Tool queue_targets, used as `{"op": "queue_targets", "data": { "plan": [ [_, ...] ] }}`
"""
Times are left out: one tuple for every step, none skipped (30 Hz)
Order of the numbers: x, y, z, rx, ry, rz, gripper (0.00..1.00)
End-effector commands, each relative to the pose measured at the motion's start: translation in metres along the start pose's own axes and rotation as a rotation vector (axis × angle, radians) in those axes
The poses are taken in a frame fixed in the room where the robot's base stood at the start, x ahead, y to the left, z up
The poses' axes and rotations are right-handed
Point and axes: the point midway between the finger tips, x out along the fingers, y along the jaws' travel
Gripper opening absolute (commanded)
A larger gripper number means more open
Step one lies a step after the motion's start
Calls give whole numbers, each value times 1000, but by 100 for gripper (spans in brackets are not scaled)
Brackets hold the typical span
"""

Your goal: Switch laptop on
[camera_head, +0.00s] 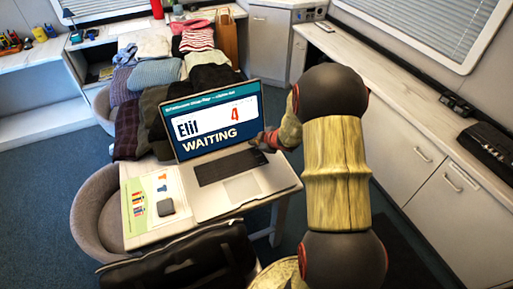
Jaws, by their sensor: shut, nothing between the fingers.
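The silver laptop (244,189) stands open on a small white table. Its screen (217,122) is lit and shows the words "Elil", "4" and "WAITING". The black keyboard (229,166) faces me. My gripper (264,141) is shut and empty at the right side of the laptop, close to the screen's lower right corner and the keyboard's back right corner. I cannot tell whether it touches the laptop. My arm hides the area just right of the laptop.
A grey square object (165,207) and a printed sheet (139,203) lie left of the laptop. Folded clothes (160,72) are piled behind it. A grey chair (90,212) stands at the left, a black bag (190,262) in front. A long counter (400,95) runs along the right.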

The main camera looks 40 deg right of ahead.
Motion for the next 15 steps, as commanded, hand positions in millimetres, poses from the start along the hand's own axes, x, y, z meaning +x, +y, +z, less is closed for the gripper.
{"op": "queue_targets", "data": {
  "plan": [
    [0,-1,0,0,0,0,0],
    [0,-1,0,0,0,0,0],
    [0,-1,0,0,0,0,0],
    [0,0,0,0,0,0,0],
    [0,0,0,0,0,0,0],
    [-1,0,0,0,0,0,0],
    [-2,1,-1,0,0,0,0],
    [-3,2,-2,0,0,0,0],
    [-5,3,-3,0,0,0,0],
    [-6,5,-5,0,0,0,0],
    [-8,6,-6,0,0,0,0],
    [-11,8,-8,0,0,0,0],
    [-13,10,-10,0,0,0,0],
    [-15,11,-11,0,0,0,0],
    [-18,13,-13,1,0,0,0]
  ]
}}
